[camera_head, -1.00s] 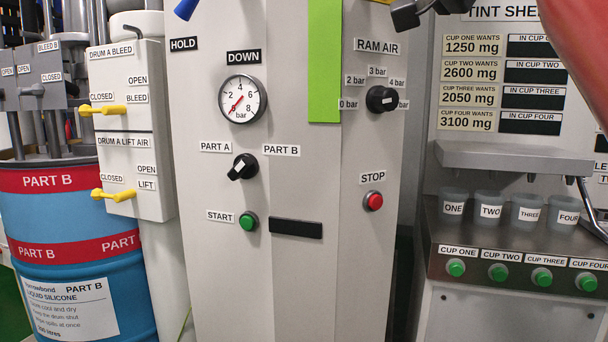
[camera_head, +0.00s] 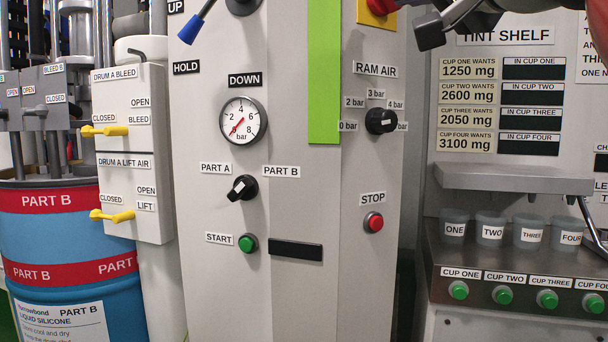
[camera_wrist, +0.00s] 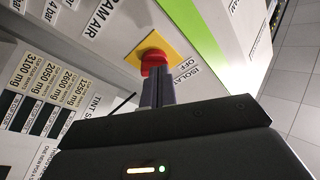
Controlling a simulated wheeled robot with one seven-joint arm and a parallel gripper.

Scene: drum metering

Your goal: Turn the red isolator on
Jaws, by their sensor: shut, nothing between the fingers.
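The red isolator (camera_head: 383,6) is a red knob on a yellow plate (camera_head: 366,18) at the top edge of the head view, partly cut off. In the wrist view the red knob (camera_wrist: 153,60) on its yellow plate (camera_wrist: 166,45) lies just beyond my fingertips. Labels reading OFF (camera_wrist: 147,34) and ISOLATOR, partly hidden, stand beside it. My gripper (camera_head: 430,30) is to the right of the knob in the head view. In the wrist view its fingers (camera_wrist: 156,88) are shut and empty, pointing at the knob; whether they touch it I cannot tell.
Below the isolator on the grey cabinet are the RAM AIR knob (camera_head: 381,121) and the red STOP button (camera_head: 373,222). A blue-handled lever (camera_head: 194,26) is at upper left. The tint shelf (camera_head: 512,178) with several cups stands at right.

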